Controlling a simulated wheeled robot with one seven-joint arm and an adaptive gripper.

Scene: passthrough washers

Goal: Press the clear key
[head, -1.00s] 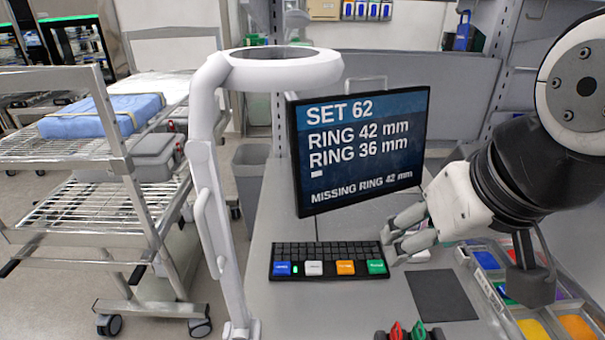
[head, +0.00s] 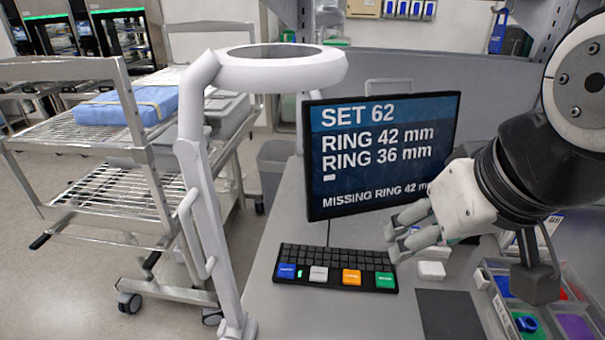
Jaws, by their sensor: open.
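The black keyboard (head: 338,262) lies on the grey bench in front of the monitor. Its front row has a blue key (head: 287,271), a white key (head: 318,274), an orange key (head: 351,277) and a green key (head: 385,280). Their labels are too small to read, so I cannot tell which is the clear key. The monitor (head: 380,150) reads "SET 62", "RING 42 mm", "RING 36 mm" and "MISSING RING 42 m", its end hidden by my gripper. My gripper (head: 392,235) is open and empty, with its fingertips above and behind the keyboard's right end, apart from the keys.
A white ring-topped stand (head: 205,180) rises left of the keyboard. A wire cart (head: 110,190) with a blue bundle is farther left. A dark mat (head: 449,316), a small white block (head: 431,270) and a tray of coloured bins (head: 490,285) lie at right. The bench front is clear.

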